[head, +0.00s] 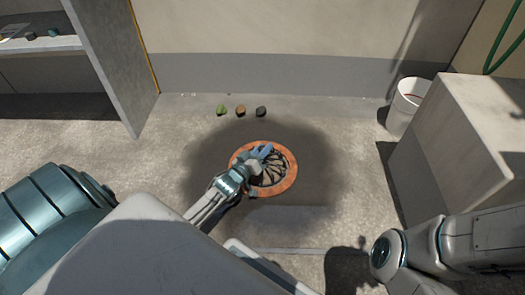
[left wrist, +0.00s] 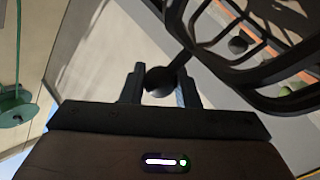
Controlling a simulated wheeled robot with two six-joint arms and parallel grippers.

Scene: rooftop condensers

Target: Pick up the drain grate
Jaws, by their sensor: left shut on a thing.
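The drain grate (head: 272,173) is a dark ribbed dome, seen within the orange drain ring (head: 290,178) in the head view. My left gripper (head: 262,153) is over the grate. In the left wrist view my left gripper (left wrist: 160,88) is shut on the dark round knob of the grate, between its two fingers. The curved bars of the grate (left wrist: 240,45) fill the upper right there. I cannot tell whether the grate is clear of the ring. My right arm shows at the lower right of the head view, but its gripper is out of view.
A green stone (head: 222,110), a brown stone (head: 240,110) and a dark stone (head: 261,111) lie near the wall. A white bucket (head: 406,105) stands beside a grey block (head: 455,150) at right. A grey panel (head: 108,55) stands at left. A dark patch surrounds the drain.

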